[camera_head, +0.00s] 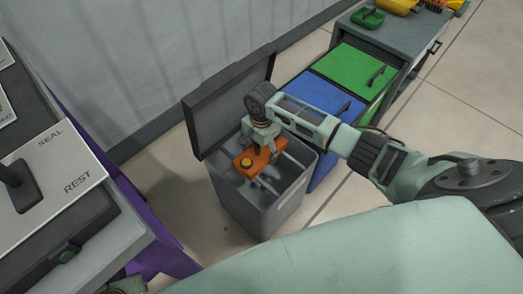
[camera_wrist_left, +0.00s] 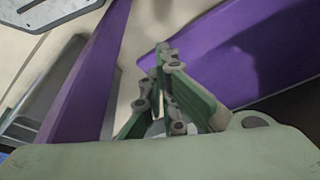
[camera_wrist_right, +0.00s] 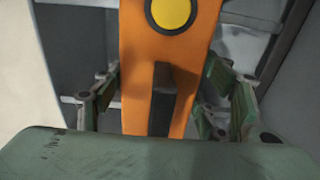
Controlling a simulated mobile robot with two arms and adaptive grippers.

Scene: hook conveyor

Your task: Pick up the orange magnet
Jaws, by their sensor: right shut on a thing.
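The orange magnet (camera_head: 255,161), a flat orange block with a round yellow button, is inside the open grey bin (camera_head: 262,222). It also fills the middle of the right wrist view (camera_wrist_right: 150,45), with a dark upright grip on it. My right gripper (camera_head: 262,137) reaches down into the bin and is shut on the magnet, with its fingers on both sides of it. Whether the magnet touches metal bars beneath it is hidden. My left gripper (camera_wrist_left: 165,65) has its fingers together and empty, near purple panels; only a bit of that arm shows at the head view's bottom left.
The bin's dark lid (camera_head: 228,100) stands open behind it. A blue bin (camera_head: 322,100) and a green bin (camera_head: 362,70) stand to the right, beside a grey cabinet (camera_head: 400,32). A console marked SEAL and REST (camera_head: 60,170) stands at left. Floor is open at right.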

